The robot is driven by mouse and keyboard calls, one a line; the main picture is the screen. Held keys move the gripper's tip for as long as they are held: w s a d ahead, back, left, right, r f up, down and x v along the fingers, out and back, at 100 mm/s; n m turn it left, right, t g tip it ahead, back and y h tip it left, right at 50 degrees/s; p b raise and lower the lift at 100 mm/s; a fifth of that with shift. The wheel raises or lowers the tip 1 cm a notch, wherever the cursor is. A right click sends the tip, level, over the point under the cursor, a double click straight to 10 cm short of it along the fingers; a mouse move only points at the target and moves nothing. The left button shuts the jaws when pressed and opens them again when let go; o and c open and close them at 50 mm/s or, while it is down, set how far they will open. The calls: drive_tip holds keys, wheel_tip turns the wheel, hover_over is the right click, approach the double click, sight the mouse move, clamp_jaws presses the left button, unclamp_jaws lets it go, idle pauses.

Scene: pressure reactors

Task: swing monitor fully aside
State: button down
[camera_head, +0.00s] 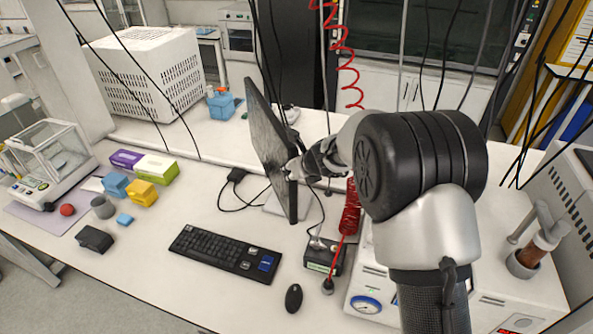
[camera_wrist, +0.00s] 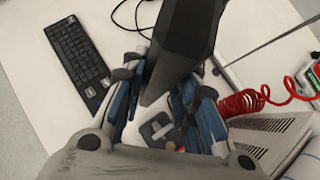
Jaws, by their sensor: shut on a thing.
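The monitor (camera_head: 266,140) is a dark thin panel, upright on the white bench and seen nearly edge-on in the head view. Its dark body also shows at the top of the wrist view (camera_wrist: 185,40). My gripper (camera_head: 292,172) is at the monitor's lower right edge. In the wrist view my gripper's blue-padded fingers (camera_wrist: 160,105) stand on either side of the monitor's edge and are shut on it. The exact contact on the pads is partly hidden by the panel and the fingers.
A black keyboard (camera_head: 226,253) lies left of the monitor's foot, with a mouse (camera_head: 293,297) nearby. A small black box (camera_head: 324,257) and a red coiled hose (camera_head: 349,207) stand close on the right. Cables hang behind.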

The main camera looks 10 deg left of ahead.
drive_tip(key=c, duration=1.7)
unclamp_jaws()
drive_tip(key=shift+a+r, duration=0.15)
drive_tip(key=shift+a, duration=0.25)
drive_tip(key=o, duration=0.4)
drive_tip(key=shift+s+a, duration=0.1)
drive_tip(key=shift+a, duration=0.05)
drive_tip(key=shift+d, duration=0.2)
drive_tip(key=v, duration=1.1)
drive_tip(key=shift+s+d+r, duration=0.15)
drive_tip(key=shift+s+r, duration=0.1)
drive_tip(key=shift+r, duration=0.05)
